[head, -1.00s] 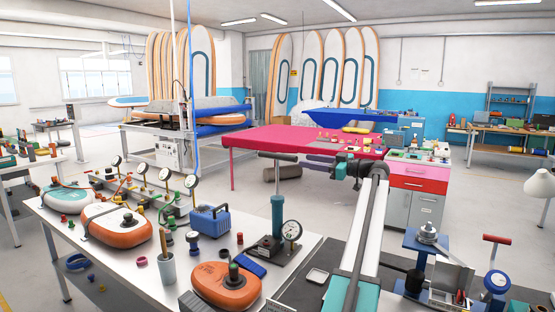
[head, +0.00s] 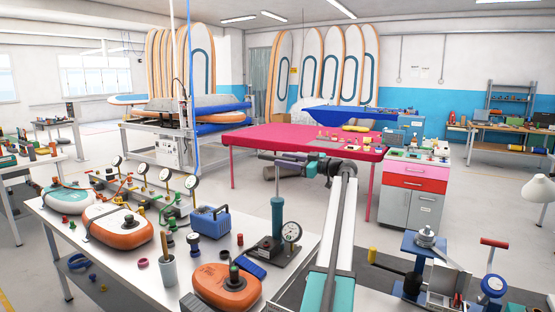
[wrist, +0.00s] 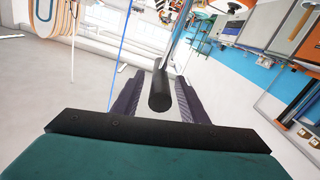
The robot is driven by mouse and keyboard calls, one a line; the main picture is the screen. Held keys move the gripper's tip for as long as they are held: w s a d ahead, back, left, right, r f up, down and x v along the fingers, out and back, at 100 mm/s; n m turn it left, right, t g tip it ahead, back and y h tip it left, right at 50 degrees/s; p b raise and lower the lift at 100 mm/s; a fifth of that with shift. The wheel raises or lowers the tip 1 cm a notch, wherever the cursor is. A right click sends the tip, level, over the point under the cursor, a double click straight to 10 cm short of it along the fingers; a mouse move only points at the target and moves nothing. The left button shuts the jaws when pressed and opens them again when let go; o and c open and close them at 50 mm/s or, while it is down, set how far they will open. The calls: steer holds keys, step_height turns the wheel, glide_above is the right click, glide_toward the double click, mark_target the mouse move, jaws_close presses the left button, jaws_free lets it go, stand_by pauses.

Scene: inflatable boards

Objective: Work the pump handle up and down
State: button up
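The hand pump (head: 277,215) stands upright on the steel table, with a teal cylinder, a black base and a round gauge (head: 291,232). Its thin rod is drawn out above the cylinder and carries a dark crossbar handle (head: 266,156). My gripper (head: 287,160) reaches the handle from the right, at its height. In the wrist view the black handle (wrist: 159,92) points toward the camera between the two dark fingers of my gripper (wrist: 157,93). The fingers are apart, with a clear gap at the left finger; contact on the right is unclear.
An orange float (head: 226,287), a blue box (head: 209,222) and a grey cup (head: 168,270) crowd the table left of the pump. A vise-like blue and silver device (head: 425,260) stands at right. A pink table (head: 260,138) lies behind.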

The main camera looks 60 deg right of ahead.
steer(key=shift+w+p, duration=0.3)
steer(key=shift+w, duration=1.3)
jaws_close()
